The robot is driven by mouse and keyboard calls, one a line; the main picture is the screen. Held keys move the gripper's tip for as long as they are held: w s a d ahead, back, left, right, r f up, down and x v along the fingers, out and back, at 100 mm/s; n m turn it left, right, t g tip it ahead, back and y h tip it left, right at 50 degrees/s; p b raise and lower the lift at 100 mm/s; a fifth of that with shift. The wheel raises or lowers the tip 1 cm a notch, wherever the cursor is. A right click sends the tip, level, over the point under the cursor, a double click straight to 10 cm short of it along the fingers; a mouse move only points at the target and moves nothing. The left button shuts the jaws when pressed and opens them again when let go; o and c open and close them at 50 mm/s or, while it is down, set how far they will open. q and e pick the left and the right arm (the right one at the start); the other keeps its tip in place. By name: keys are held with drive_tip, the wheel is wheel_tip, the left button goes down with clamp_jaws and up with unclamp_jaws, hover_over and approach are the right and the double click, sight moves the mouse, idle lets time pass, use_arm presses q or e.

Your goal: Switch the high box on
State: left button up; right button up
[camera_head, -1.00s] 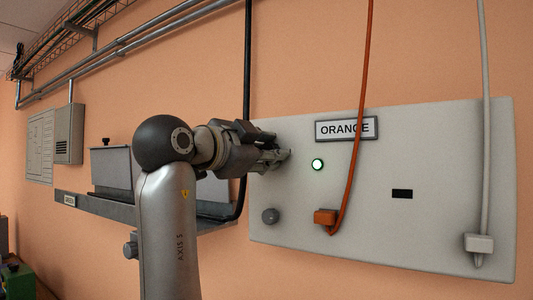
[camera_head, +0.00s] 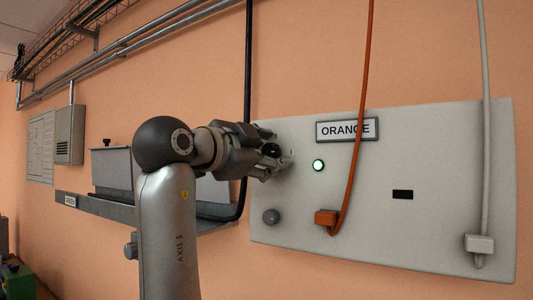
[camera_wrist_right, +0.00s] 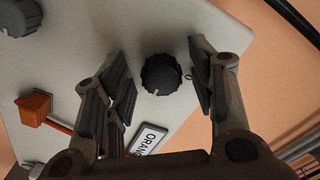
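A pale grey panel (camera_head: 440,150) on the wall bears an ORANGE label (camera_head: 346,129), which also shows in the right wrist view (camera_wrist_right: 147,140). A round green lamp (camera_head: 318,165) on it is lit. My right gripper (camera_head: 281,160) is at the panel's upper left. In the right wrist view, a dark ribbed knob (camera_wrist_right: 161,75) lies between the fingers of the right gripper (camera_wrist_right: 160,85). The fingers are spread, with a gap on each side of the knob. In the head view the gripper partly hides that knob. My left gripper is not in view.
A grey knob (camera_head: 271,216) sits lower left on the panel. An orange plug (camera_head: 326,217) with an orange cable and a white plug (camera_head: 480,243) with a white cable are attached. A shelf (camera_head: 90,208) with grey boxes (camera_head: 111,168) is left of the panel.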

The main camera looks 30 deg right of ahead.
drive_tip(key=v, duration=1.2)
idle(0.5)
